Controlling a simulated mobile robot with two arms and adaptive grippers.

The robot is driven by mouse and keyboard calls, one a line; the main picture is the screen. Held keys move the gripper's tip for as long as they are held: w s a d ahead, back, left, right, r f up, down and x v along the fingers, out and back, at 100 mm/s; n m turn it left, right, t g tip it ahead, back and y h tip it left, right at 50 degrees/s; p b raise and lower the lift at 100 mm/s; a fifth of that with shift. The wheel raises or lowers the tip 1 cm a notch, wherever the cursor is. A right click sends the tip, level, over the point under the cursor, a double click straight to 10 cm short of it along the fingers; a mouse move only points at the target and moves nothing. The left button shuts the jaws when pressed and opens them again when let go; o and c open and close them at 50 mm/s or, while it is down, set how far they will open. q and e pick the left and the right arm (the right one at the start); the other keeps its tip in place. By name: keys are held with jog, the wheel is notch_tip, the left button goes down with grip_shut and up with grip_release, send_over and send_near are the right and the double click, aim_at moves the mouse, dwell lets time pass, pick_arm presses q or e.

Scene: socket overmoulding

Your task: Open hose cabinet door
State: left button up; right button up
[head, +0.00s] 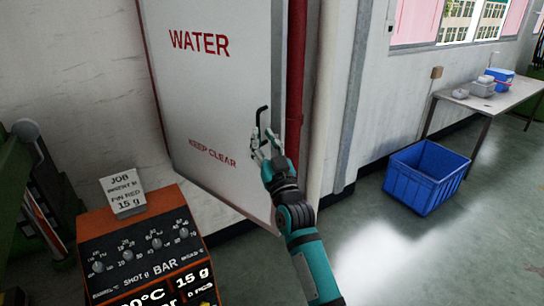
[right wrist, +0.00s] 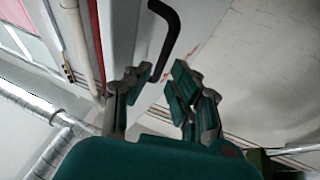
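The white hose cabinet door (head: 205,95), marked WATER and KEEP CLEAR in red, fills the upper middle of the head view. I cannot tell whether it is fully shut. Its black bent handle (head: 260,116) is near the door's right side. My right gripper (head: 264,138) is at the handle's lower end, with its fingers apart. In the right wrist view the handle (right wrist: 172,35) comes down from the top, and its end lies between the spread fingertips of my right gripper (right wrist: 158,80). The fingers are not closed on it. My left gripper is not in view.
A red pipe (head: 296,80) and a pale pipe (head: 322,110) run upright just right of the door. An orange control box (head: 135,235) with knobs stands at lower left. A blue crate (head: 425,178) and a table (head: 490,103) are at right. Floor between is clear.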

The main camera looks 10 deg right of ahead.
jog(key=v, duration=0.7)
jog(key=shift+s+d, duration=0.2)
notch_tip(320, 180, down, 30)
jog(key=s+g+h+b, duration=0.1)
jog(key=s+g, duration=0.1)
jog(key=g, duration=0.4)
jog(key=s+d+f+g+h, duration=0.1)
jog(key=s+f+g, duration=0.1)
jog(key=s+f, duration=0.35)
jog(key=s+d+f+g, duration=0.1)
jog(key=s+d+f, duration=0.15)
jog(key=f, duration=0.65)
jog(key=s+d+f+g+h, duration=0.1)
jog(key=s+f+g, duration=0.1)
jog(key=s+f, duration=0.45)
jog(key=s+d+f+g+b, duration=0.1)
jog(key=s+d+f+g, duration=0.2)
jog(key=s+f, duration=0.6)
jog(key=s+d+f+g, duration=0.2)
jog(key=s+f, duration=0.6)
jog(key=s, duration=0.1)
jog(key=s+d+f+g+h, duration=0.1)
jog(key=s+d+f+g, duration=0.1)
jog(key=s, duration=0.8)
jog(key=s+d+f+g+h, duration=0.1)
jog(key=s+d+f, duration=0.3)
jog(key=s, duration=0.7)
jog(key=shift+s+d+f+g+b, duration=0.2)
jog(key=shift+s+f+g+b, duration=0.25)
jog(key=shift+g, duration=0.45)
